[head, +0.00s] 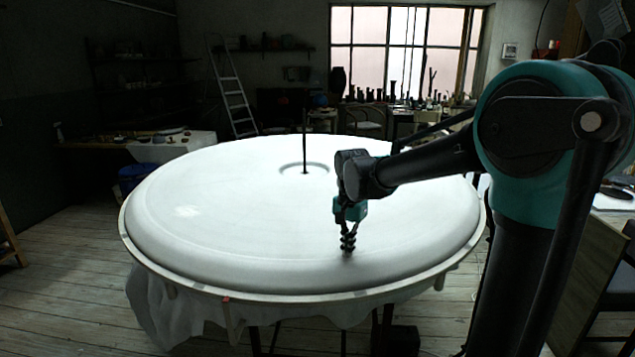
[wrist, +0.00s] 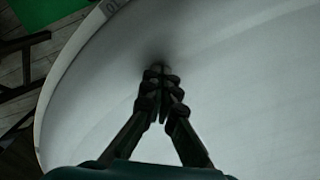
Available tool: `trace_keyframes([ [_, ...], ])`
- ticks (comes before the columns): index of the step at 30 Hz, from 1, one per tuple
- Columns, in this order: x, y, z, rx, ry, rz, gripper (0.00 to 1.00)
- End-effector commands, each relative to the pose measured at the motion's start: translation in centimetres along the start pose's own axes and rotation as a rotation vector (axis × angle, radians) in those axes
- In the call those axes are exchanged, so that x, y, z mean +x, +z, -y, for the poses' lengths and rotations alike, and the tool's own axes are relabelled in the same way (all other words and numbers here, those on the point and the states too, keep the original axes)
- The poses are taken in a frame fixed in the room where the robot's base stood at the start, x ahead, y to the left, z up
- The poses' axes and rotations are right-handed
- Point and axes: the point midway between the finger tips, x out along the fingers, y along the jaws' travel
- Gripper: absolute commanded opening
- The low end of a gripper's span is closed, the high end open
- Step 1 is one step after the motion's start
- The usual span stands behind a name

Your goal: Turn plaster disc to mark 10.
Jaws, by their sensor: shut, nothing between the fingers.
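The large white plaster disc (head: 240,215) lies flat on a round stand, with a dark upright rod (head: 304,145) at its centre. My gripper (head: 347,246) is over the near right part of the disc, pointing down. Its fingers are shut together and empty. In the wrist view the fingertips (wrist: 160,75) meet over the white surface (wrist: 240,80), with a dark shadow around them. They are at or very close to the surface; I cannot tell if they touch. A small label (wrist: 111,6) on the rim, seemingly a 10 seen turned, is partly cut off at the top.
White cloth (head: 175,310) hangs below the disc. A ladder (head: 232,90), a side table (head: 150,147) and a blue bin (head: 132,178) stand behind. Plank floor is open at the left.

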Motion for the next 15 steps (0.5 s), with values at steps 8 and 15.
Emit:
trace_keyframes([
  [8,0.1,1.2,1.2,0.0,0.001,-0.003,0.0],
  [15,0.1,2.1,1.9,0.0,0.001,-0.002,0.0],
])
